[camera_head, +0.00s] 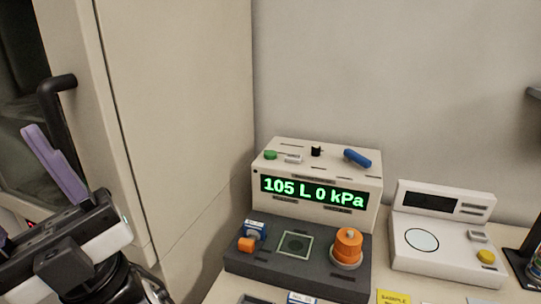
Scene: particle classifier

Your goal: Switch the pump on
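A beige instrument (318,185) with a green display reading "105 L 0 kPa" stands on the counter against the wall. Its top carries a green button (271,155), a small black toggle (316,151) and a blue lever (357,158) lying tilted. I cannot read which control is the pump's. In front is a dark base (297,272) with an orange knob (347,247), a square window and a small blue-and-orange part (250,237). My gripper (36,205) is at the far left, apart from the instrument. Its purple fingers look spread and empty; one is mostly cut off by the frame edge.
A white scale-like device (445,235) with a round plate and yellow button is on the right. A yellow sample label (394,297) lies at the front.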

